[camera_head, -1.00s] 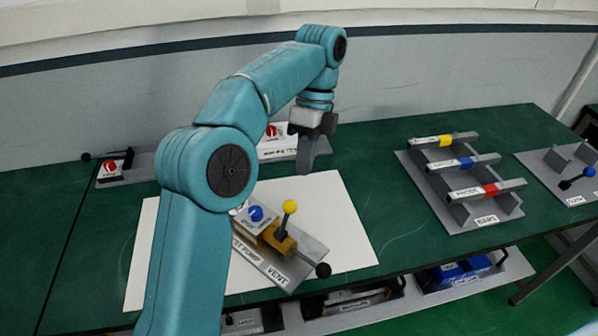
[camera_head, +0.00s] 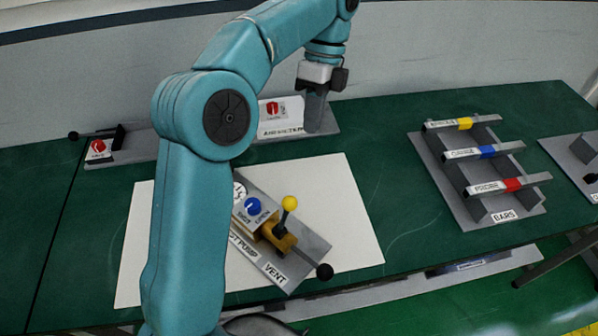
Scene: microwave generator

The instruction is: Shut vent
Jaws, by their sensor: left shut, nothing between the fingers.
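The vent unit is a grey plate (camera_head: 311,245) labelled VENT, lying at an angle on a white sheet. It carries a brass-coloured block (camera_head: 277,241), a yellow-knobbed lever (camera_head: 289,204) standing up, a blue knob (camera_head: 253,206) beside SHUT and OPEN marks, and a black ball handle (camera_head: 324,271) at its right end. A round gauge on its left is partly hidden by my left arm. My left gripper (camera_head: 315,122) is shut and empty, pointing down behind the vent unit, close to the ANKH-like labelled panel (camera_head: 280,131). My right gripper is not in view.
The white sheet (camera_head: 345,200) lies on the green table (camera_head: 400,240). A rack of bars (camera_head: 485,175) with yellow, blue and red bands stands to the right. A panel with a red knob (camera_head: 97,147) and black handle is at the back left. A shelf runs below the table.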

